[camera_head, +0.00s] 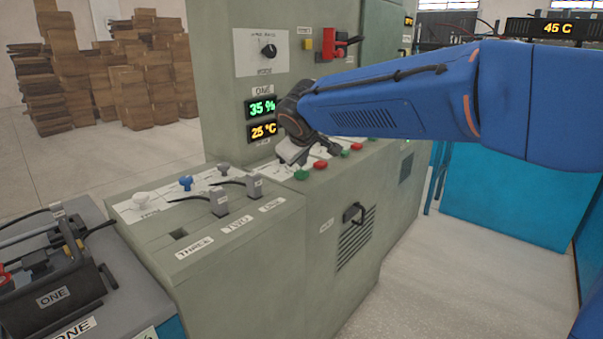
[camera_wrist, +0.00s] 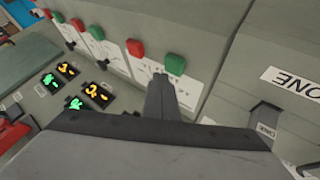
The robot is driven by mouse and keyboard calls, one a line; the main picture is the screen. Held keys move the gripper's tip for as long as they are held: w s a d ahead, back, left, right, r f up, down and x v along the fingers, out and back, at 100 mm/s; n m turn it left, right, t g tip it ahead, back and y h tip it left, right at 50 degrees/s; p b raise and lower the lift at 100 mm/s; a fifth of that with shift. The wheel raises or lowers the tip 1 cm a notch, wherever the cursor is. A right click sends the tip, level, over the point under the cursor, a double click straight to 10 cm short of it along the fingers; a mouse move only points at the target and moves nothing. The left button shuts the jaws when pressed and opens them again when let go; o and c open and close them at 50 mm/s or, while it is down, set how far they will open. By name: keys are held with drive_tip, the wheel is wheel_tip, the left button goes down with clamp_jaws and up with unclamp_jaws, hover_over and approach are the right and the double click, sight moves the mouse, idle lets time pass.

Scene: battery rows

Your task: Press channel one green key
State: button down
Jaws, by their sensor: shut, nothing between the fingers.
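The channel one green key (camera_head: 301,175) is the nearest of a row of green and red keys along the sloped panel edge. In the wrist view it is the large green key (camera_wrist: 175,64) at upper middle. My gripper (camera_head: 290,157) is shut and empty, over the panel just behind the green key. In the wrist view its fingertips (camera_wrist: 160,78) show just below the green key in the picture; I cannot tell whether they touch it. The red key (camera_head: 320,164) beside it also shows in the wrist view (camera_wrist: 135,47).
Displays marked ONE (camera_head: 262,107) read 35 % and 25 °C. A mode knob (camera_head: 268,51) and a red switch (camera_head: 340,44) are above. Grey plugs (camera_head: 219,201) with cables stand on the nearer console. A black battery (camera_head: 58,285) is at lower left. Floor at right is clear.

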sight(302, 174)
drive_tip(key=shift+f, duration=0.85)
idle(1.1)
drive_tip(key=shift+r, duration=0.85)
drive_tip(key=shift+r, duration=0.1)
drive_tip(key=shift+r, duration=2.45)
